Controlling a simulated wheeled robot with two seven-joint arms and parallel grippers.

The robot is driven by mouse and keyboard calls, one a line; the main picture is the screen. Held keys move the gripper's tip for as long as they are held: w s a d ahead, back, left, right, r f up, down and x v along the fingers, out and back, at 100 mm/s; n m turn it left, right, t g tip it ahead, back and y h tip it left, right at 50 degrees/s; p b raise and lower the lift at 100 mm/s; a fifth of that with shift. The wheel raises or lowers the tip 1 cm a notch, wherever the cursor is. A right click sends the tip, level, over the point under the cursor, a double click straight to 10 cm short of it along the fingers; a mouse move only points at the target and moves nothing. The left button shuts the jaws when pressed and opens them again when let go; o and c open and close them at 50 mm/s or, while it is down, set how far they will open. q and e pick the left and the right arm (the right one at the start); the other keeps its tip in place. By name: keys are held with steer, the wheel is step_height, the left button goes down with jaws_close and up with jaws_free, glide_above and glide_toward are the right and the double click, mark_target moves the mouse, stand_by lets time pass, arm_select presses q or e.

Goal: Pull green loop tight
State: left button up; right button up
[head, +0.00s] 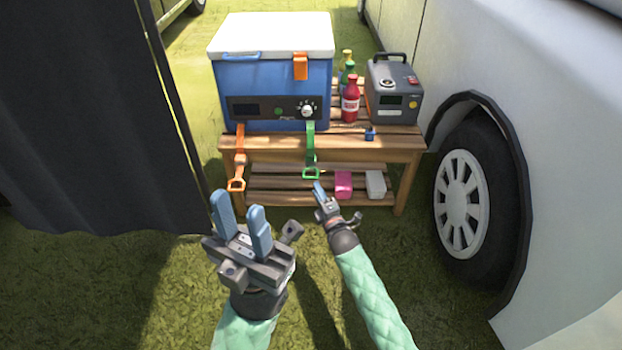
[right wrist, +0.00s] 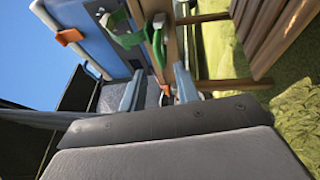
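The green loop (head: 311,172) hangs at the end of a green strap (head: 310,140) on the front of the blue cooler. It also shows in the right wrist view (right wrist: 158,48), just beyond my right gripper's fingertips. My right gripper (head: 319,188) is just below the loop in the head view. In the right wrist view its two fingers (right wrist: 157,88) are apart, with no clear hold on the loop. My left gripper (head: 241,212) is open and empty in front of the bench, left of the loop.
The blue cooler (head: 275,88) with a white lid stands on a wooden bench (head: 385,145). An orange strap loop (head: 236,184) hangs at left. Bottles (head: 350,100) and a grey power box (head: 394,92) stand at right. A dark curtain (head: 90,110) and a vehicle wheel (head: 465,205) flank the space.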

mark_target(311, 178)
steer(key=shift+b+x, duration=0.9)
steer(key=shift+x, duration=2.45)
jaws_close()
